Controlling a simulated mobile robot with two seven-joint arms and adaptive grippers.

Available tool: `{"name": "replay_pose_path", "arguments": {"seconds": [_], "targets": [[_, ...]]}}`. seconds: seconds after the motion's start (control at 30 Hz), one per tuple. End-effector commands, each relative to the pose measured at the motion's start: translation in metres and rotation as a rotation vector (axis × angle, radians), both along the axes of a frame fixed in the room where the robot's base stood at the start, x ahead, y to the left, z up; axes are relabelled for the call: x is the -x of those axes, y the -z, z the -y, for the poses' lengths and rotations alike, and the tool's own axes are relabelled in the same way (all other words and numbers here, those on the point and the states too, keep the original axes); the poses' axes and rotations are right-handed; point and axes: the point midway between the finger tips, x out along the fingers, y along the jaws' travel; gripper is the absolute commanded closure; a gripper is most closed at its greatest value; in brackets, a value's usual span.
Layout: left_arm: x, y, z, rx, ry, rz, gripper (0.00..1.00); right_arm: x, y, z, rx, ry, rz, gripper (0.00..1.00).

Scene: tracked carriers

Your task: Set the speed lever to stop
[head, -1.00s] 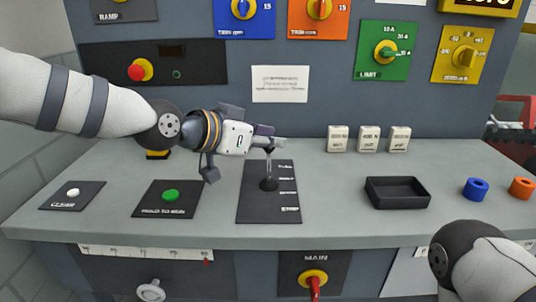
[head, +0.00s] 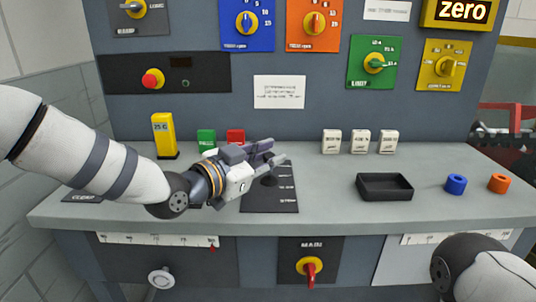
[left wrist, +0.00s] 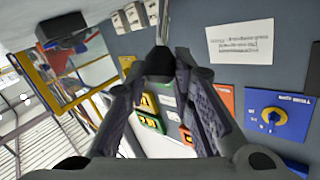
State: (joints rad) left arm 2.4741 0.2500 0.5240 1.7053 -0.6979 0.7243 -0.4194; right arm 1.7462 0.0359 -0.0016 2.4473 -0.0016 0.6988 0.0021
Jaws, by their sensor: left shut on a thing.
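The speed lever stands on a dark plate (head: 285,203) with several white position labels, at the middle of the bench. Its dark base (head: 268,181) shows just below my fingers in the head view. My left gripper (head: 275,154) comes in from the left and is shut around the lever's top, which is mostly hidden in the head view. In the left wrist view a dark knob (left wrist: 160,62) sits between the fingertips. The lever's exact position against the labels is hard to tell. My right gripper is out of view; only part of my right arm shows.
A yellow display (head: 465,11) reads "zero". A black tray (head: 385,194), a blue ring (head: 456,184) and an orange ring (head: 499,183) lie to the right. A yellow block (head: 164,137) stands at the left back. A red main switch (head: 311,267) is below the bench edge.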

Motion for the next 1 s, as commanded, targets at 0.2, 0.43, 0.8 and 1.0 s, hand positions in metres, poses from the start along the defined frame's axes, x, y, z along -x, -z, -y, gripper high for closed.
{"name": "replay_pose_path", "arguments": {"seconds": [0.2, 0.43, 0.8, 1.0], "targets": [[0.003, 0.008, 0.002, -0.004, 0.007, -0.021, 1.0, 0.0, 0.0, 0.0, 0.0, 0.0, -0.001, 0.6], [0.004, 0.01, 0.003, -0.006, 0.008, -0.025, 0.73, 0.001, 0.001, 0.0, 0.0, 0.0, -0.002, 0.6], [0.003, 0.005, 0.0, -0.003, 0.004, -0.013, 0.58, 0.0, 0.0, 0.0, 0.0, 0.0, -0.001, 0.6], [0.031, 0.0, -0.025, -0.002, 0.002, -0.013, 0.58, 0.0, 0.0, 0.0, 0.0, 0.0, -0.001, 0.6]]}}
